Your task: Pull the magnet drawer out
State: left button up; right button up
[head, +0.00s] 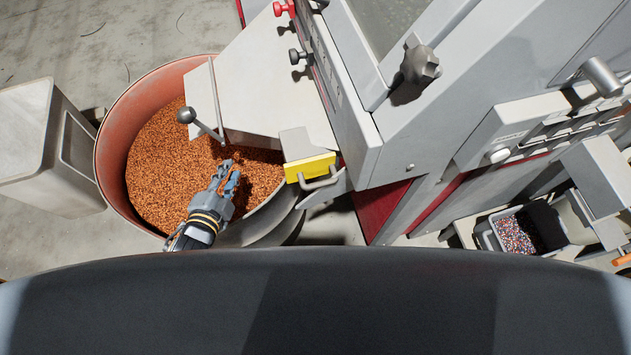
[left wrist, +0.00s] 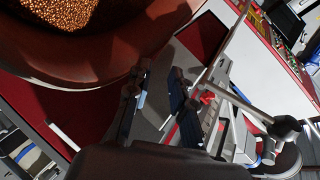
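The magnet drawer (head: 310,168) has a yellow front with a metal handle (head: 320,178), low on the grey machine's left side, beside the drum's rim. My left gripper (head: 229,171) is over the copper granules in the drum, to the left of the drawer and apart from its handle. Its fingers are apart with nothing visible between them, and the left wrist view also shows the open fingers (left wrist: 158,82). I cannot clearly pick out the drawer in the left wrist view. My right gripper is in neither view.
The red-brown drum (head: 112,150) holds copper granules (head: 160,165). A pale bin (head: 30,130) stands left of the drum. A small bin (head: 487,238) of mixed granules stands at the right. The grey machine (head: 460,90) fills the upper right.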

pick_arm(q)
jog(key=s+d+m+t+h, duration=0.25)
jog(key=d+m+h, duration=0.3)
jog(key=m, duration=0.45)
jog(key=m+g+h, duration=0.5)
jog(key=m+h, duration=0.4)
jog(key=m, duration=0.1)
send_near(316, 184)
jog(key=p+x, duration=0.1)
jog(key=x, duration=0.5)
jog(key=p+x, duration=0.1)
jog(key=x, duration=0.3)
jog(key=shift+f+p, duration=0.3)
jog(key=shift+f, duration=0.05)
grip_shut()
